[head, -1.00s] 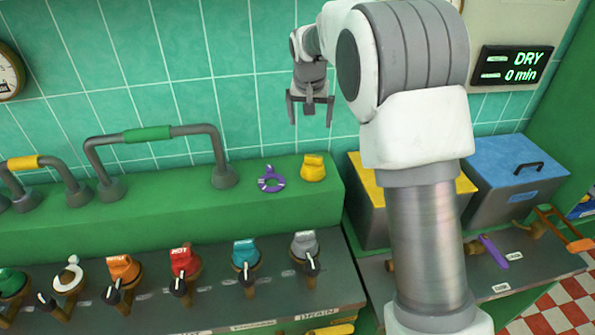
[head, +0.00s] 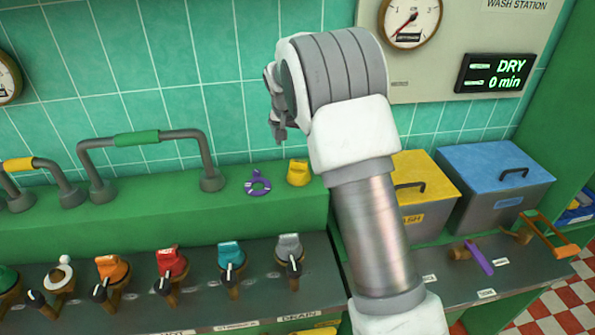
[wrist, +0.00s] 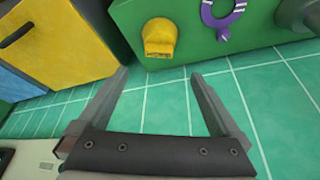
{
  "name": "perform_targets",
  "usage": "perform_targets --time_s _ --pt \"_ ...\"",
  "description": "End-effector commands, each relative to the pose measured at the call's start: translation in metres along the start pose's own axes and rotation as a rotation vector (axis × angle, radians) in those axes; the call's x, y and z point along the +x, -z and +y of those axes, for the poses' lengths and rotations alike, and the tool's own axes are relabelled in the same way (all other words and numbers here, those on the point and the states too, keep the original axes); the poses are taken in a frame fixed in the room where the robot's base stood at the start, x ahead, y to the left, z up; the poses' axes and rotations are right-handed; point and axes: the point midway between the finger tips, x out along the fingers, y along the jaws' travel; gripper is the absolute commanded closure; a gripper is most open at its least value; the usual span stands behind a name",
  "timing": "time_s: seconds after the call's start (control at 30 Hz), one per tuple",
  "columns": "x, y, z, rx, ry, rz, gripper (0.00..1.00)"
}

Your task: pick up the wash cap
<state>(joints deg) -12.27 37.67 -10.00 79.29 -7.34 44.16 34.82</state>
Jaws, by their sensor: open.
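A yellow cap (head: 298,173), which I take as the wash cap, sits on the green ledge (head: 260,215) near its right end. The wrist view shows the cap (wrist: 159,38) upper middle, ahead of my gripper (wrist: 160,75) and lined up with the gap between its fingers. My gripper is open and empty, apart from the cap. In the head view, my gripper is largely hidden behind my arm, above the ledge and a little left of the cap.
A purple ring-shaped piece (head: 258,183) lies close left of the cap. A grey rail (head: 207,160) stands further left. A yellow-lidded box (head: 425,185) and a blue-lidded box (head: 497,172) stand to the right. Several coloured knobs line the panel below. Tiled wall rises behind the ledge.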

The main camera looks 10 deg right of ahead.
Motion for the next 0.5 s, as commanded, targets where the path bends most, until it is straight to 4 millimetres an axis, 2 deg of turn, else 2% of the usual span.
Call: perform_targets --time_s 0.1,0.23,0.5 --pt "0.026 -0.001 0.000 -0.001 -0.002 -0.004 0.00" --pt "0.050 0.000 0.000 -0.001 -0.001 -0.003 0.00" --pt "0.071 0.000 0.000 -0.001 0.001 0.000 0.00"
